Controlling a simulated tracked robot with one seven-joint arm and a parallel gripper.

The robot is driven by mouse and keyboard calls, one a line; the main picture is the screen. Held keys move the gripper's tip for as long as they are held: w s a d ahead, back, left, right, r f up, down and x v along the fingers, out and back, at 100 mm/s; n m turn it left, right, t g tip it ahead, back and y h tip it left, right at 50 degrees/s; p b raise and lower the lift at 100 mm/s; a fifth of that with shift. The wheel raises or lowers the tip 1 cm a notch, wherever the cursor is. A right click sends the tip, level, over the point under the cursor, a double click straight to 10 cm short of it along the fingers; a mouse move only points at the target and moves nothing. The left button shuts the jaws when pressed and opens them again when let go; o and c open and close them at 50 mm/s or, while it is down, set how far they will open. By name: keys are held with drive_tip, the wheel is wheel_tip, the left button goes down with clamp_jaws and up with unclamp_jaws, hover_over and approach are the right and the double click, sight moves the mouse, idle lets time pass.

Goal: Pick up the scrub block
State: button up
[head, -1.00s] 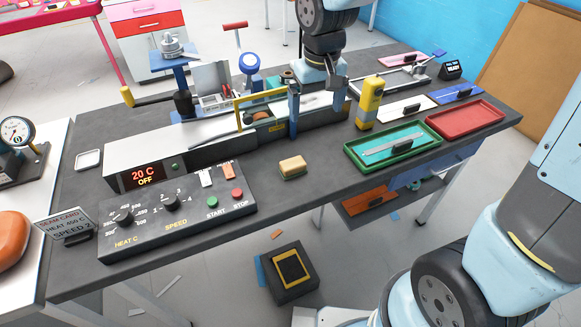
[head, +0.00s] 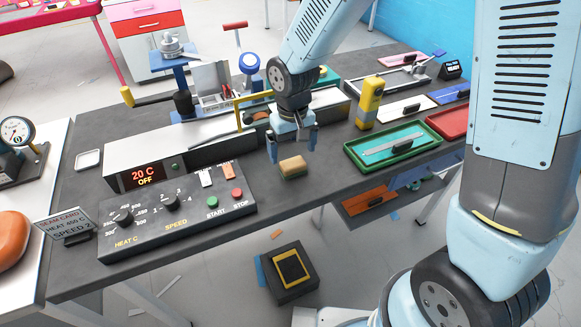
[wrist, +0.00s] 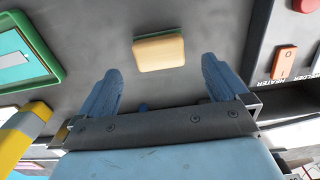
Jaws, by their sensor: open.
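The scrub block (head: 293,168) is a small yellow-tan block with a darker green-brown underside. It lies on the dark workbench, right of the control panel and left of the green tray. In the wrist view the scrub block (wrist: 158,52) lies ahead of the fingertips, between their lines and apart from them. My gripper (head: 292,147) hangs over the bench just behind the block, its two blue fingers spread either side. In the wrist view my gripper (wrist: 162,85) is open with nothing between its fingers.
The control panel (head: 155,243) with knobs and buttons is left of the block. The green tray (head: 424,143) and yellow upright tool (head: 369,103) are to the right. The long welding machine (head: 150,155) stands behind. Bare bench surrounds the block.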

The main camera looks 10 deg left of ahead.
sight(293, 163)
drive_tip(key=shift+s+d+f, duration=0.1)
drive_tip(key=shift+s+f, duration=0.05)
drive_tip(key=shift+f, duration=1.2)
drive_tip(key=shift+s+f, duration=0.1)
drive_tip(key=shift+f, duration=1.25)
drive_tip(key=c, duration=1.1)
drive_tip(key=shift+r, duration=0.6)
drive_tip(key=shift+c, duration=0.2)
wheel_tip(293, 163, up, 2)
drive_tip(key=shift+s+d+r, duration=0.1)
drive_tip(key=shift+r, duration=0.15)
drive_tip(key=s+d+r, duration=0.7)
drive_tip(key=s+r, duration=0.2)
drive_tip(key=s, duration=0.2)
drive_tip(key=shift+s+d+r, duration=0.15)
drive_tip(key=shift+d+r, duration=0.05)
drive_tip(key=shift+d, duration=0.2)
